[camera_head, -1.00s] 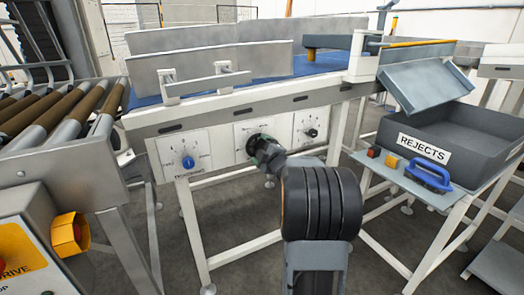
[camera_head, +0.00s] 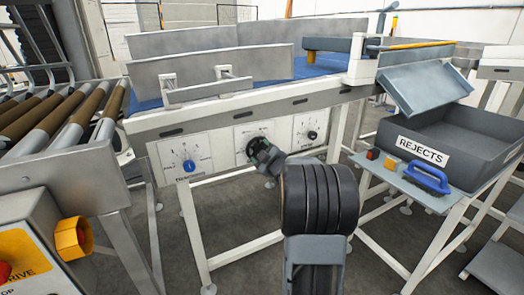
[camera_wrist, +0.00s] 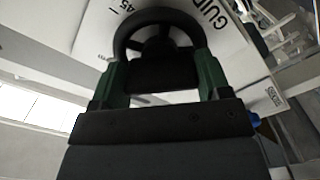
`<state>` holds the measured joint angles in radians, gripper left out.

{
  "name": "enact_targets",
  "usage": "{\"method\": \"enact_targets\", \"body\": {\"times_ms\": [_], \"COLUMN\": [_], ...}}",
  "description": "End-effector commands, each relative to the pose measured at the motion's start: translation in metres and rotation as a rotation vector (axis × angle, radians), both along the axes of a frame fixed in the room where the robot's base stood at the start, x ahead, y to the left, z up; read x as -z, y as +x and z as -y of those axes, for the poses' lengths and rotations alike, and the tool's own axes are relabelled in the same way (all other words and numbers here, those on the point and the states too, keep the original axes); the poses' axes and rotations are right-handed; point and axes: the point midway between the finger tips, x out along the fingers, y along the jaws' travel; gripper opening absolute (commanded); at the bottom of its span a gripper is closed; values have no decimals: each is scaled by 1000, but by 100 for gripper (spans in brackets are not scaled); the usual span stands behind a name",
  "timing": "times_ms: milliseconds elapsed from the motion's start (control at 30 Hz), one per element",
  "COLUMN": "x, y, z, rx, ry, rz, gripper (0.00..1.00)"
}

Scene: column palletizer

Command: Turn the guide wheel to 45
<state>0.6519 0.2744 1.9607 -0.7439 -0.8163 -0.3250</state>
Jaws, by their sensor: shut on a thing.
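The guide wheel (camera_wrist: 128,38) is a black handwheel on a white plate lettered "GUID" with a "45" mark, in the wrist view. My gripper (camera_wrist: 158,75) has its two green fingers on either side of the wheel's near part and is shut on it. In the head view my gripper (camera_head: 266,158) is at the middle panel (camera_head: 241,131) under the conveyor, and it hides most of the wheel. The wheel's pointer is not visible, so its setting cannot be read.
A blue knob (camera_head: 189,165) is on the panel to the left, and a small black knob (camera_head: 312,135) is on the panel to the right. The rejects bin (camera_head: 465,125) and a blue-handled tool (camera_head: 428,177) are on the right. A roller conveyor (camera_head: 60,115) is on the left.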

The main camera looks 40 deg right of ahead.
Motion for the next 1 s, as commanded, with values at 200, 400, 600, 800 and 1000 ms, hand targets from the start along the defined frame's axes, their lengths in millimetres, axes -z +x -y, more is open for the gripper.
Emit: {"method": "enact_targets", "body": {"times_ms": [200,400,600,800,1000], "x": [-3,-2,-2,-1,-1], "y": [0,0,0,0,0], "z": [0,0,0,0,0], "rx": [-1,0,-1,-1,0], "ry": [204,376,513,608,659], "rz": [27,51,70,82,90], "gripper": [47,47,47,47,47]}}
